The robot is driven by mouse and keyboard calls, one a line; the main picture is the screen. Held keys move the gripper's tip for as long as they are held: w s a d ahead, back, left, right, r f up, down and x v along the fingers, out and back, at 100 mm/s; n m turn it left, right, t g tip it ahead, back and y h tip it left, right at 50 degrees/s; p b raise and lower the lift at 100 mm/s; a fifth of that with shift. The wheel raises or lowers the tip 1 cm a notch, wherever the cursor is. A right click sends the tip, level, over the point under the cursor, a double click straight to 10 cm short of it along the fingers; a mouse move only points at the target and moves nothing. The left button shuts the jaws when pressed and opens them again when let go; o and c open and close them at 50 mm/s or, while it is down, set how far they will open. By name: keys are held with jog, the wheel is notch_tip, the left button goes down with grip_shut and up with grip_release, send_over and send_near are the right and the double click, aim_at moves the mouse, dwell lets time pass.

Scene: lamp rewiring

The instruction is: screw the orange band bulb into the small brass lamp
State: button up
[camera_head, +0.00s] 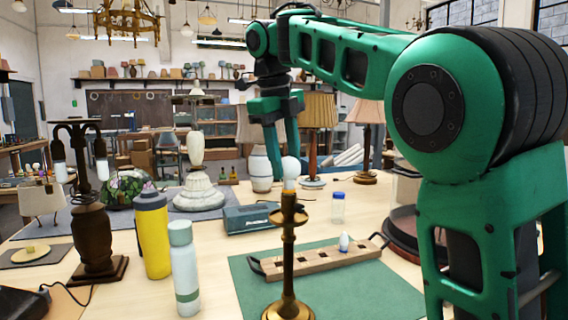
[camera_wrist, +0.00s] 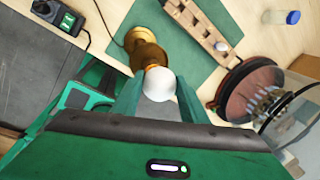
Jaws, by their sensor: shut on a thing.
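The small brass lamp (camera_head: 288,250) stands upright on the green mat, its candlestick-like stem topped by a narrow socket. A round white bulb (camera_head: 291,168) is directly above the socket, its pale neck meeting the lamp top in the head view. My gripper (camera_head: 288,166) is shut on this bulb from above. In the wrist view the bulb (camera_wrist: 159,84) sits between my two green fingertips, with the lamp (camera_wrist: 146,50) just beyond it.
A wooden rack (camera_head: 318,263) with another white bulb (camera_head: 345,243) lies behind the lamp. A yellow bottle (camera_head: 153,235), a pale bottle (camera_head: 184,270) and a dark lamp (camera_head: 93,240) stand left. A round dark tray (camera_wrist: 248,90) is on the right. The green mat (camera_head: 375,290) has free room.

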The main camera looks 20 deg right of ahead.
jog(key=m+g, duration=0.1)
jog(key=m, duration=0.4)
jog(key=shift+f, duration=0.1)
jog(key=o, duration=1)
jog(key=shift+w, duration=0.1)
jog(key=shift+o, duration=0.2)
jog(key=n+t, duration=0.1)
jog(key=n, duration=0.4)
jog(key=shift+n, duration=0.4)
jog(key=n, duration=0.3)
jog(key=n+t+y, duration=0.1)
jog(key=n, duration=0.2)
jog(key=shift+s+a, duration=0.1)
jog(key=shift+s, duration=0.1)
jog(key=n, duration=0.3)
jog(key=shift+n+y, duration=0.3)
jog(key=shift+y, duration=0.1)
jog(key=shift+n, duration=0.3)
